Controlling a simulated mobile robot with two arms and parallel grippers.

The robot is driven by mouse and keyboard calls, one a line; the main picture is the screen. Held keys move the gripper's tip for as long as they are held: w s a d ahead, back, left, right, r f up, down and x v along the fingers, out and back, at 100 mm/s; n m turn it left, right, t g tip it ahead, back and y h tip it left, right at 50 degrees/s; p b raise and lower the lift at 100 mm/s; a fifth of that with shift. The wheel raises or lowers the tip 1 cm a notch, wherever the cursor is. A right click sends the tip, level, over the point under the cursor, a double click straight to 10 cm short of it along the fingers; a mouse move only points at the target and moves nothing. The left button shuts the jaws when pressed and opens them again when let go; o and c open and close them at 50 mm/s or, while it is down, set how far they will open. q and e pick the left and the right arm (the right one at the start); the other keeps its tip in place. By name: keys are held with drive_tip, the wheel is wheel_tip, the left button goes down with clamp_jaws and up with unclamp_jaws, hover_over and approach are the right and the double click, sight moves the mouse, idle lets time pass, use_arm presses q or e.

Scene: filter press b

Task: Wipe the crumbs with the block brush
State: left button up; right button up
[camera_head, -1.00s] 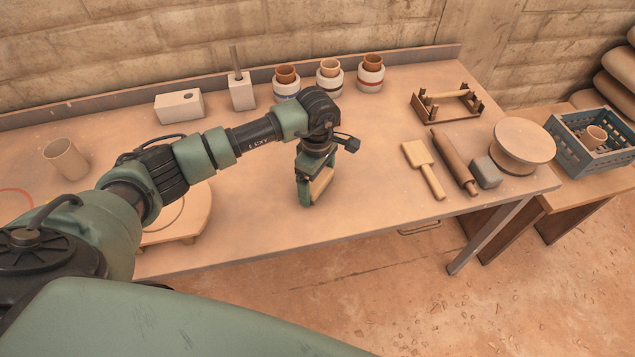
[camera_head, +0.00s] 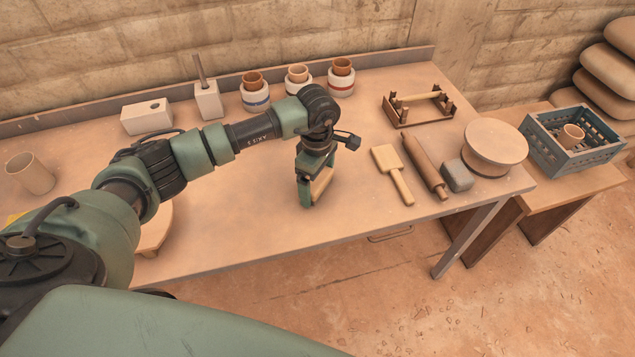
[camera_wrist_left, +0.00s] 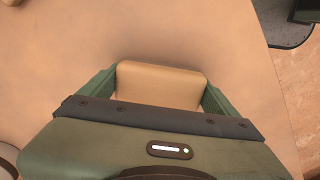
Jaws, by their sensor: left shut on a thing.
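My left gripper (camera_head: 319,188) reaches in from the left over the middle of the table (camera_head: 230,225), pointing down. It is shut on a tan block, which appears to be the block brush (camera_head: 321,183). In the left wrist view the block (camera_wrist_left: 160,85) sits between the two green fingers, its smooth tan face showing. The bristles are hidden, and I cannot tell whether the block touches the table. I cannot make out any crumbs on the tabletop. My right gripper is not in view.
Several jars, including one jar (camera_head: 298,82), line the back. A cup (camera_head: 31,173) is far left. A blue crate (camera_head: 565,150) sits on a side table.

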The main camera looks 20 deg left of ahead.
use_arm(q)
drive_tip(key=r, duration=0.2)
drive_tip(key=r+p, duration=0.1)
drive_tip(key=r, duration=0.1)
drive_tip(key=shift+s+a, duration=0.2)
drive_tip(key=shift+a, duration=0.1)
drive_tip(key=shift+r, duration=0.35)
wheel_tip(320, 180, up, 2)
drive_tip(key=shift+w+d+r+p, duration=0.1)
drive_tip(key=shift+p, duration=0.7)
drive_tip(key=shift+r, duration=0.5)
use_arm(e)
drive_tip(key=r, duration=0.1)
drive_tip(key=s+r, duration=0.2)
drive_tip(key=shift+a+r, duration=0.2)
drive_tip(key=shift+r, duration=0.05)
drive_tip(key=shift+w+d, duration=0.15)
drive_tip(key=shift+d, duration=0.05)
use_arm(q)
drive_tip(key=shift+r, duration=0.1)
